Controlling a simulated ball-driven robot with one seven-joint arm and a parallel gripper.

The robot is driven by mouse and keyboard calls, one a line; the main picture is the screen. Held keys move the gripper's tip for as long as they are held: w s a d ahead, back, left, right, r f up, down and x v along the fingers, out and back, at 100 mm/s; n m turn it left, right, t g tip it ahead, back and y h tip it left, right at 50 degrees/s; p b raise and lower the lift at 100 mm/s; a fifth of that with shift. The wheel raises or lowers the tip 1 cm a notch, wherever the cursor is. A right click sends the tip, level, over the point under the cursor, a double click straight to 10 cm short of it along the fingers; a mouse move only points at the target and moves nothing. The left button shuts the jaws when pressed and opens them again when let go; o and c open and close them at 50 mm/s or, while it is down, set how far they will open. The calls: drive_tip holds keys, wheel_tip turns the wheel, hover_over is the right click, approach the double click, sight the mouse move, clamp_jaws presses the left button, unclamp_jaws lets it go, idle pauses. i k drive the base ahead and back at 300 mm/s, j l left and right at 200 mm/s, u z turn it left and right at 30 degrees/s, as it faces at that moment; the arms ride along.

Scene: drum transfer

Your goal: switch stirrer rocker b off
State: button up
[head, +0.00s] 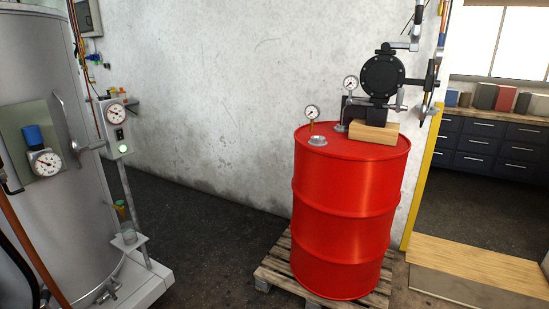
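A grey control box (114,130) stands on a post beside the steel tank at the left in the head view. It carries a round dial gauge (116,114), a small black rocker switch (119,133) below the gauge, and a lit green lamp (124,149). No letter on the rocker is readable, so I cannot tell if it is rocker b, and its tilt is too small to make out. My gripper is not in view.
A steel tank (40,100) fills the left. A red drum (350,210) stands on a wooden pallet (272,275), with a black pump (382,78) on a wood block on top. Dark floor (200,225) lies open between them. A wooden step (470,262) is at right.

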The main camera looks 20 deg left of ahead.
sight(119, 133)
drive_tip(key=i+j+u, duration=0.2)
drive_tip(key=i+u, duration=0.8)
drive_tip(key=i+l+u, duration=0.25)
drive_tip(key=i+u, duration=0.2)
drive_tip(key=i, duration=0.15)
